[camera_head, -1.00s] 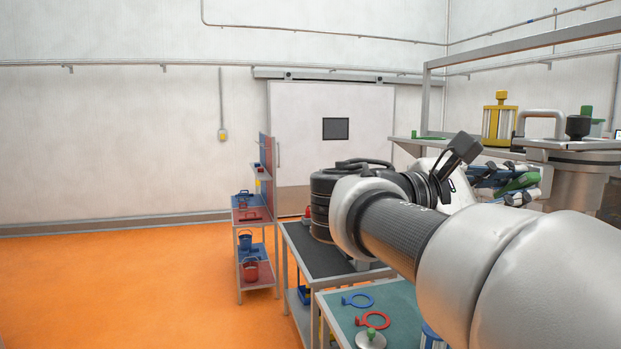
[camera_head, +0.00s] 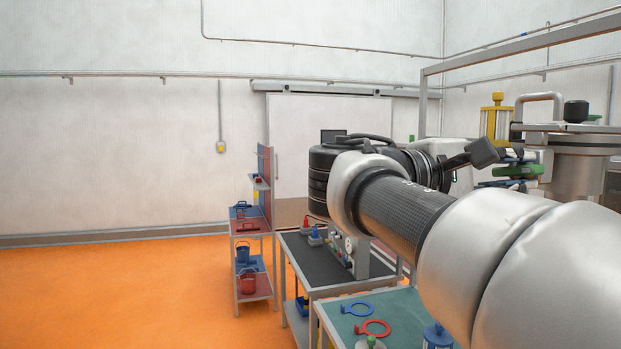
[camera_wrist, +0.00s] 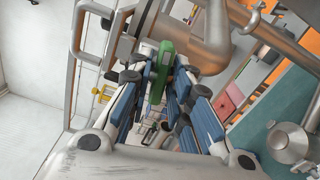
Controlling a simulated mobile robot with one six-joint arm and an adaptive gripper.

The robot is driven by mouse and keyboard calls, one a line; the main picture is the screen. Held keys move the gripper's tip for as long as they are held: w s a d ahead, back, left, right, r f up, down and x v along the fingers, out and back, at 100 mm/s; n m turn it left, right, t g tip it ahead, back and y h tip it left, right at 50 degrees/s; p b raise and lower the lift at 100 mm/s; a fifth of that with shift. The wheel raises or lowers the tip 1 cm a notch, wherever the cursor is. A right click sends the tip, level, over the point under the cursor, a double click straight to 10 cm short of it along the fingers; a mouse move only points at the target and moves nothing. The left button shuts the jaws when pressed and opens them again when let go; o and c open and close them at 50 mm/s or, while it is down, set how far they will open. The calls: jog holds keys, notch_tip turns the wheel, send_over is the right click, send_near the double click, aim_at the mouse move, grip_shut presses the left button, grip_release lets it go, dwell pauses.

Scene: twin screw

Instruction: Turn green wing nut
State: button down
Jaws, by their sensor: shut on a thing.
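The green wing nut (camera_wrist: 162,72) shows in the wrist view as an upright green bar between the blue-padded fingers of my gripper (camera_wrist: 160,85). The gripper is shut on it. In the head view the green wing nut (camera_head: 518,172) lies nearly level beside the metal vessel (camera_head: 580,165), with the dark fingers of my gripper (camera_head: 512,170) above and below it. The screw behind the nut is hidden, and the exact finger contact is too small to make out.
In the head view a curved metal handle (camera_head: 540,98) and a yellow-framed cylinder (camera_head: 496,120) stand near the gripper. The teal table (camera_head: 400,308) bears a blue ring (camera_head: 357,309) and a red ring (camera_head: 373,328). Orange floor is clear at left.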

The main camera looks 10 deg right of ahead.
jog(key=shift+m+b, duration=0.65)
jog(key=shift+m, duration=0.45)
jog(key=c, duration=1.6)
grip_release()
jog(key=shift+c, duration=0.2)
jog(key=s+a, duration=0.1)
jog(key=a, duration=1.1)
